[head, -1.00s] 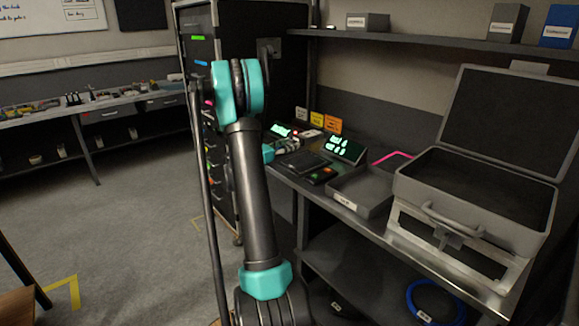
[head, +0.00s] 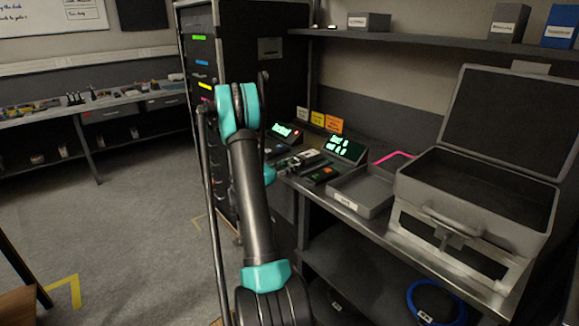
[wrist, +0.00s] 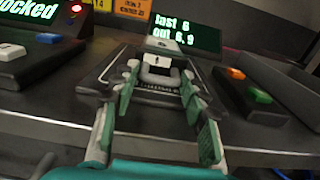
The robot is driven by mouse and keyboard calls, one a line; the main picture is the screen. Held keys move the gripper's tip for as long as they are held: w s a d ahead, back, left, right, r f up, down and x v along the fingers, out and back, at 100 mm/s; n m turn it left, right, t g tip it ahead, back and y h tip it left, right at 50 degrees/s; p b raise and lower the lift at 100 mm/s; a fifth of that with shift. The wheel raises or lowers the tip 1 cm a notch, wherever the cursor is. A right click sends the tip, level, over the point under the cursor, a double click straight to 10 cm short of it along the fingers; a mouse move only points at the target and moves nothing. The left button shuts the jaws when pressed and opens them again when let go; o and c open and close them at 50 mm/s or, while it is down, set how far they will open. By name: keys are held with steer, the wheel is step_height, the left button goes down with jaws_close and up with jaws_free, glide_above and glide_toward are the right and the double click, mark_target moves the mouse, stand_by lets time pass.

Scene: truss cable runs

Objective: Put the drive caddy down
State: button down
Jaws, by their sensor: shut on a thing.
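The drive caddy (wrist: 160,76) is a small grey and black piece with a white label, in the middle of the wrist view. My gripper (wrist: 158,82) is shut on it, with a finger on each side. The caddy is over a flat dark pad (wrist: 97,78) on the bench; I cannot tell whether it touches the pad. In the head view my gripper (head: 292,163) is over the same bench spot, partly hidden behind my arm, and the caddy (head: 309,157) shows small at its tip.
A lit "last / out" display (wrist: 188,35) stands just behind the pad. A "locked" box (wrist: 40,40) is at left, a box with orange and green buttons (wrist: 258,95) at right. A grey tray (head: 352,205) and an open case (head: 470,215) stand further right on the bench.

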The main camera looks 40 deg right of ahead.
steer(key=c, duration=0.8)
jaws_free()
steer(key=shift+f, duration=0.1)
steer(key=a, duration=1.1)
steer(key=s+a+f+m+t+y, duration=0.1)
steer(key=s+a+m+y, duration=0.5)
steer(key=s+a, duration=0.3)
steer(key=s+a+f+m+t+y, duration=0.1)
steer(key=s+a+m+y, duration=0.5)
steer(key=s+a, duration=0.3)
steer(key=s+a+f+m+t+y, duration=0.1)
steer(key=s+a+f+m+y, duration=0.1)
steer(key=s+a+m+y, duration=0.4)
steer(key=shift+s+a+m, duration=0.15)
steer(key=shift+s+a, duration=0.55)
steer(key=shift+a, duration=0.6)
steer(key=shift+s+a+m, duration=0.1)
steer(key=shift+s+a, duration=0.6)
steer(key=shift+a, duration=0.65)
steer(key=shift+s+a+m, duration=0.15)
steer(key=shift+s+a, duration=0.55)
steer(key=shift+a, duration=0.6)
